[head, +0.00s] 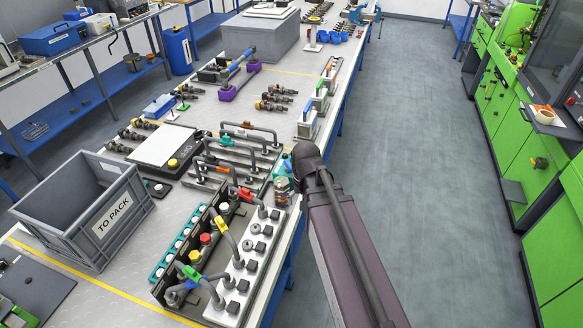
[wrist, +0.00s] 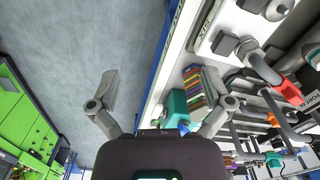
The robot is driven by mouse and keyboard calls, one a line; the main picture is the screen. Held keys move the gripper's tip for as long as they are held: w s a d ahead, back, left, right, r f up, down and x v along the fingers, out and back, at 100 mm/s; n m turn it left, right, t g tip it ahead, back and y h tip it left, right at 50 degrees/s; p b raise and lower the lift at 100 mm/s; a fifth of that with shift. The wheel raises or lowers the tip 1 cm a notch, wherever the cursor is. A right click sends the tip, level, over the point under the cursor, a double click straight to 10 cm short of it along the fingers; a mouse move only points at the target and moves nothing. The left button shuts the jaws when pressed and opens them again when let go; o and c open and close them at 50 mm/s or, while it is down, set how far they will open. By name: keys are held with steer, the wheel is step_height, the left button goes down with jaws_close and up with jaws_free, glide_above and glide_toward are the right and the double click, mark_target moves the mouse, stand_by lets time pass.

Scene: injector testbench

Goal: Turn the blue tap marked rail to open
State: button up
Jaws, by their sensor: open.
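In the head view my arm hides most of the gripper.
An orange tap (wrist: 273,119) and a red tap (wrist: 286,91) are nearby. A teal holder (wrist: 176,104) with coloured pieces stands at the bench edge by the fingers. A grey TO PACK crate (head: 85,215) is at left. The aisle floor (head: 410,130) is clear.

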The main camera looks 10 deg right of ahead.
mark_target(289, 164)
steer(key=w+r+m+p, duration=0.4)
steer(key=w+r+m, duration=0.1)
steer(key=w, duration=0.6)
steer(key=w+r+m+p, duration=0.5)
steer(key=w+m, duration=0.2)
steer(key=w, duration=0.4)
steer(key=shift+f, duration=0.15)
step_height(289, 164, down, 13)
steer(key=b, duration=1.3)
steer(key=shift+f, duration=0.2)
steer(key=c, duration=0.9)
